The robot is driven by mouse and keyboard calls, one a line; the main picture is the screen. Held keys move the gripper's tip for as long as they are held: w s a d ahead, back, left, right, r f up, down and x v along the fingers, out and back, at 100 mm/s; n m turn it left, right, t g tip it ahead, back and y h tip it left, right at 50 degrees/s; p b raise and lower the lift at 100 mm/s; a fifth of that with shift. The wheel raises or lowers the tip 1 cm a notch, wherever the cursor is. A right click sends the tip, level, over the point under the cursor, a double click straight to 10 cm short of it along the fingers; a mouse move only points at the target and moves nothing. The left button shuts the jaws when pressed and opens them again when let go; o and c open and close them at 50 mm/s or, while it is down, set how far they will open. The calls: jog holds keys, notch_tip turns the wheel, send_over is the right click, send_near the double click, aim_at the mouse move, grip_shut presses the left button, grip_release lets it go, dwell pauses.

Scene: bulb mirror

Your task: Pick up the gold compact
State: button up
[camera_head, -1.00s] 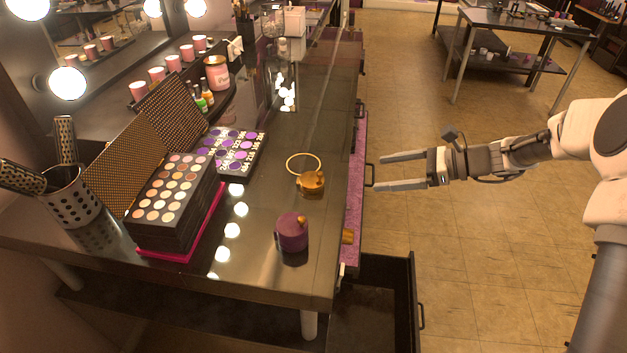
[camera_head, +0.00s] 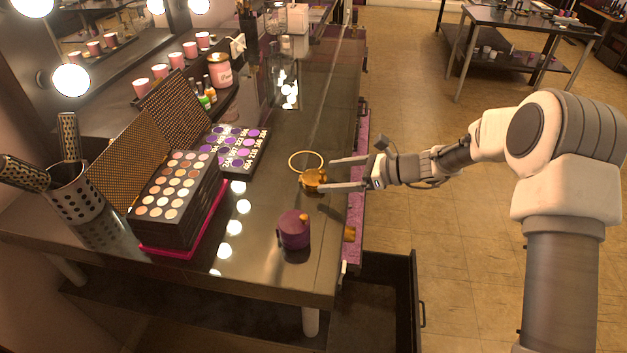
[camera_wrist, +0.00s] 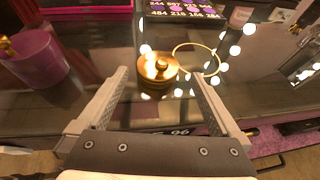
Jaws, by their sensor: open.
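The gold compact (camera_head: 313,179) is a small round gold case with a knob on top, sitting on the dark glossy tabletop near its right edge. A thin gold ring (camera_head: 305,156) stands just behind it. In the wrist view the compact (camera_wrist: 157,67) lies ahead of the fingertips, between their lines, with the ring (camera_wrist: 196,58) behind it to the right. My gripper (camera_head: 331,174) is open and empty, its fingers reaching over the table edge toward the compact. The wrist view also shows my gripper (camera_wrist: 158,76) with both fingers spread wide.
A purple lidded jar (camera_head: 293,231) stands in front of the compact; it also shows at the wrist view's left (camera_wrist: 38,62). Makeup palettes (camera_head: 174,192) are to the left. An open drawer (camera_head: 375,300) juts out below the table edge.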

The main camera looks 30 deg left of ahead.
aim_at(315, 177)
jog(key=x, duration=0.4)
jog(key=shift+s+r, duration=0.1)
jog(key=shift+s, duration=0.05)
jog(key=c, duration=1.3)
